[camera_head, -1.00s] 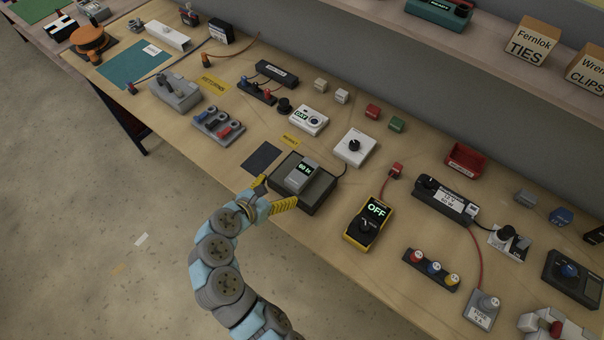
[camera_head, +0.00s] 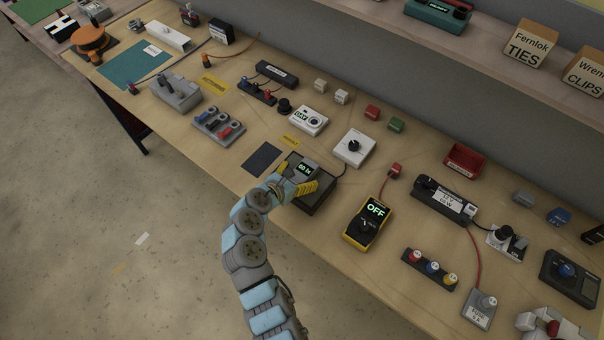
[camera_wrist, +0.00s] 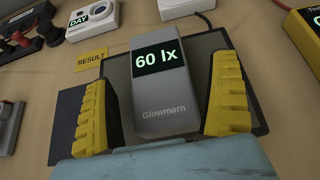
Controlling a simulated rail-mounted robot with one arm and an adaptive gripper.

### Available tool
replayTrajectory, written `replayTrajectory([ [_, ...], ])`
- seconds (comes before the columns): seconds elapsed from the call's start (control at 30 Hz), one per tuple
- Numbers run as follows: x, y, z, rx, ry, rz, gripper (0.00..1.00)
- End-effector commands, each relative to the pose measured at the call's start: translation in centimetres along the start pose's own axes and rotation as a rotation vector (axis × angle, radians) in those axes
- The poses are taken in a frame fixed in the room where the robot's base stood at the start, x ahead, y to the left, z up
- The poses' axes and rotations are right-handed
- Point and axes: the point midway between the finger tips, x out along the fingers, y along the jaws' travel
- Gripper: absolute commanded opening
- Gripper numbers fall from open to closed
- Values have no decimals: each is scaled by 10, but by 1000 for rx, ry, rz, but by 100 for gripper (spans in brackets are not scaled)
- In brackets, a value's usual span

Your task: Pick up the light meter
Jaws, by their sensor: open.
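The light meter (camera_wrist: 161,95) is a grey box with a dark display reading "60 lx" and the name "Glowmarn". It lies on a dark square pad (camera_wrist: 200,45). In the head view the meter (camera_head: 305,170) is partly hidden by my gripper, and the dark pad (camera_head: 318,201) shows around it. My gripper (camera_wrist: 160,115) is open, with one yellow ridged finger on each side of the meter in the wrist view. A gap shows between the left finger and the meter; the right finger is close to the meter's side, and I cannot tell whether it touches. In the head view my gripper (camera_head: 290,190) is over the pad's near-left part.
A yellow "RESULT" label (camera_wrist: 92,59) and a dark flat mat (camera_head: 262,160) lie left of the pad. A white dial box (camera_head: 354,148) stands behind it. A yellow meter reading "OFF" (camera_head: 368,223) is to the right. A white "DAY" box (camera_head: 308,120) is further back.

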Motion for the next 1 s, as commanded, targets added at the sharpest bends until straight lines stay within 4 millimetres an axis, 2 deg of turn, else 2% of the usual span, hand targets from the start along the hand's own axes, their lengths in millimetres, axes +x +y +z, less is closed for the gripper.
replayTrajectory([
  [0.2, 15, -1, -1, -2, 1, -1, 91],
  [0.47, 17, 0, -1, -2, 1, 0, 91],
  [0.5, 17, 0, -1, -2, 1, 0, 86],
  [0.57, 17, 0, -1, -1, 1, 0, 69],
  [0.73, 17, 0, -1, -1, 1, 0, 20],
  [1.0, 16, 0, -1, -1, 0, 1, 18],
])
